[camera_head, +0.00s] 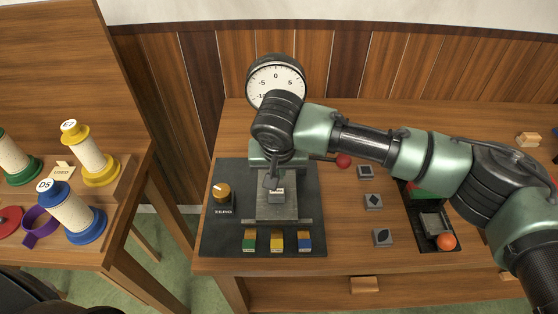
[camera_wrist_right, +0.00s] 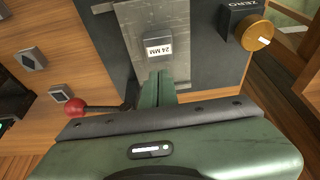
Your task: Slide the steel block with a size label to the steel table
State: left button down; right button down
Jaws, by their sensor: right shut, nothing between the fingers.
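The steel block (camera_head: 277,195) is a small grey block with a white size label. In the right wrist view the block (camera_wrist_right: 158,47) reads "24 MM". It sits on the bare grey steel table (camera_head: 278,212), a plate under the dial gauge that also shows in the right wrist view (camera_wrist_right: 125,22). My right gripper (camera_head: 271,182) is shut and empty, its fingers pointing down at the block. In the right wrist view the fingertips (camera_wrist_right: 160,74) are just beside the labelled side; I cannot tell whether they touch it. My left gripper is not in view.
The dial gauge (camera_head: 276,80) rises behind. A red-ended lever (camera_head: 343,161) sticks out to the right. A zero knob (camera_head: 221,192) is at left, and coloured blocks (camera_head: 277,241) stand in front. Grey tiles (camera_head: 374,202) and a dark tray with an orange ball (camera_head: 446,241) lie right.

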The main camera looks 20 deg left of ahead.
aim_at(279, 192)
jog(key=shift+x, duration=2.25)
jog(key=shift+w, duration=0.15)
jog(key=s+p, duration=0.1)
jog(key=s+d+p, duration=0.1)
jog(key=s, duration=0.1)
jog(key=shift+s+r+p, duration=0.15)
jog(key=shift+s+p, duration=0.1)
jog(key=shift+p, duration=0.15)
jog(key=shift+s+d, duration=0.15)
